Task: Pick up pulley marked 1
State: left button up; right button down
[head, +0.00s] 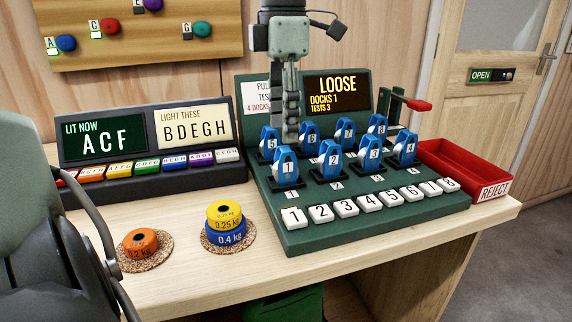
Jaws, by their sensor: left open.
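The pulley marked 1 (286,168) is blue with a white number plate. It stands upright in the front-left dock of the green tester (375,222). My left gripper (291,138) points straight down, its fingertips just above or behind the top of this pulley. It is open and seen nearly edge-on, so the gap between its fingers hardly shows. I cannot tell whether it touches the pulley. Nothing shows held in it. My right gripper is not in view.
Pulleys 2 (331,160) and 5 (269,144) stand close by, with several others. White numbered keys (344,209) line the tester's front. A red reject tray (463,172) is at right. Weights (225,224) sit front left. A display (336,95) reads LOOSE.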

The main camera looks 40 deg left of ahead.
aim_at(286, 148)
pick_arm(q)
jog(key=f, duration=0.5)
jog(key=shift+d+f, duration=0.25)
jog(key=shift+f, duration=0.1)
grip_shut()
